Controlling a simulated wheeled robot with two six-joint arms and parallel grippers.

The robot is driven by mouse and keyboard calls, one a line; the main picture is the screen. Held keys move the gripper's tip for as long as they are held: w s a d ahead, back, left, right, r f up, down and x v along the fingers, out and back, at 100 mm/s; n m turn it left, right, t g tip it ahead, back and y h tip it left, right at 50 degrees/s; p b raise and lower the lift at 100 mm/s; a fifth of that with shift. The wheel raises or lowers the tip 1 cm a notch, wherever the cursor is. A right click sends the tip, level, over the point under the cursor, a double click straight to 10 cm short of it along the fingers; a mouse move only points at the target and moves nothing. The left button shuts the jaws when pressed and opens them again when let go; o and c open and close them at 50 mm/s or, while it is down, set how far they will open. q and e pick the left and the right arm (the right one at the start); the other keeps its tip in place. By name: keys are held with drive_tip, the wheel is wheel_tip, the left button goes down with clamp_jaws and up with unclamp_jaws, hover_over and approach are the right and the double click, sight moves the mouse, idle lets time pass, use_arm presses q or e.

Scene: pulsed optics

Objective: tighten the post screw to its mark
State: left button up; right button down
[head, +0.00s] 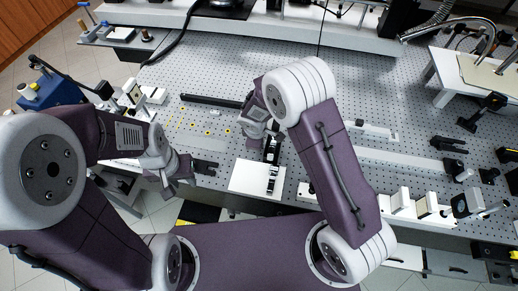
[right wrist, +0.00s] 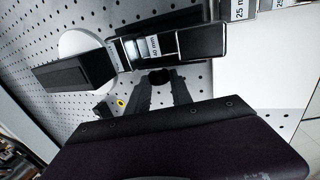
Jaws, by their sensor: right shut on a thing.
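My right gripper (right wrist: 160,88) has its dark fingers on either side of a small round black knob (right wrist: 160,75), apparently the post screw, and is shut on it. The knob sits just below a black holder bar (right wrist: 205,44) with a label reading 40 mm. A pale round disc (right wrist: 84,42) lies behind the bar. No mark on the knob can be made out. In the head view my right wrist hides most of the contact. My left gripper (head: 207,167) is at the left front of the breadboard, its dark fingers apparently apart and empty.
A white plate (head: 242,181) carrying a black labelled part (head: 272,182) lies in front of my right gripper. The perforated breadboard (head: 300,75) is mostly bare behind. Mounted optics (head: 430,207) line the right front. A blue device (head: 52,88) stands at the left.

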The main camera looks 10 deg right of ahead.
drive_tip(key=b, duration=0.3)
drive_tip(key=shift+s+f+t, duration=0.1)
drive_tip(key=shift+f+t, duration=0.25)
drive_tip(key=shift+t, duration=0.05)
use_arm(q)
wheel_tip(320, 180, down, 5)
drive_tip(key=shift+f+b, duration=0.1)
drive_tip(key=shift+b, duration=0.2)
use_arm(e)
drive_tip(key=shift+r, duration=0.2)
drive_tip(key=c, duration=1.1)
unclamp_jaws()
drive_tip(key=shift+c, duration=0.2)
drive_tip(key=shift+r, duration=0.15)
use_arm(q)
drive_tip(key=shift+r+p, duration=0.55)
drive_tip(key=shift+r, duration=0.05)
use_arm(e)
drive_tip(key=v, duration=0.9)
drive_tip(key=shift+a, duration=0.15)
